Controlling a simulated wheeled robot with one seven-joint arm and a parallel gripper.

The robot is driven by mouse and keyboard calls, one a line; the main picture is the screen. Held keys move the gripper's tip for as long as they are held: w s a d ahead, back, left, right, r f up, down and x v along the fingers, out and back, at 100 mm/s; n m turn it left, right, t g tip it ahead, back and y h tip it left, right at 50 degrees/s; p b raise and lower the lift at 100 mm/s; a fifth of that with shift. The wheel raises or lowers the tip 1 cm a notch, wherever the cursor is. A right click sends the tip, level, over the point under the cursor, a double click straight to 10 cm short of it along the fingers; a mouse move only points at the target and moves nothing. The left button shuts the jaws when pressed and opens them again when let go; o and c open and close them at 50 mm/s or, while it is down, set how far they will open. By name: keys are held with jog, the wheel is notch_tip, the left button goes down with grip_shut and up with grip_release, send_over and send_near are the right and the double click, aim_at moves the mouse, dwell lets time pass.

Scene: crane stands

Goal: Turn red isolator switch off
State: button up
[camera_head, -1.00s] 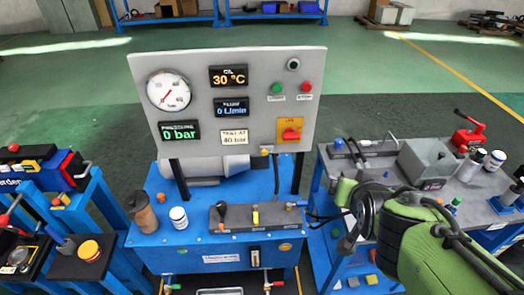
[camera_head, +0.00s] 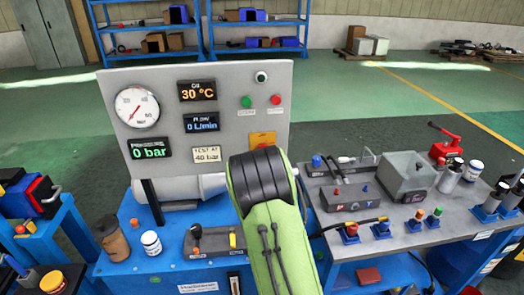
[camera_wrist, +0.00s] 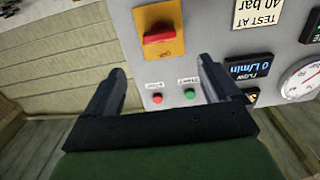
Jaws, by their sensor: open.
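The red isolator switch (camera_wrist: 158,35) is a red knob on a yellow plate (camera_wrist: 146,18), set on the grey panel (camera_wrist: 210,40). In the wrist view the panel appears upside down and the knob lies above and beyond my fingertips. My gripper (camera_wrist: 161,66) is open and empty, its two dark fingers apart and not visibly touching the knob. In the head view my green arm covers the knob, and only the top of the yellow plate (camera_head: 262,138) shows. My gripper is hidden there behind the arm.
A green button (camera_wrist: 188,93) and a red button (camera_wrist: 158,97) show between my fingers. The panel also carries a gauge (camera_head: 137,107) and displays. Bottles stand on the blue stand's left. A grey bench (camera_head: 450,225) with a box (camera_head: 405,175) is at right.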

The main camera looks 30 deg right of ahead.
jog(key=p+x, duration=0.4)
jog(key=x, duration=0.7)
jog(key=shift+w+d+p, duration=0.15)
jog(key=shift+w+p, duration=0.1)
jog(key=shift+p, duration=0.15)
jog(key=c, duration=1.1)
jog(key=shift+o, duration=0.2)
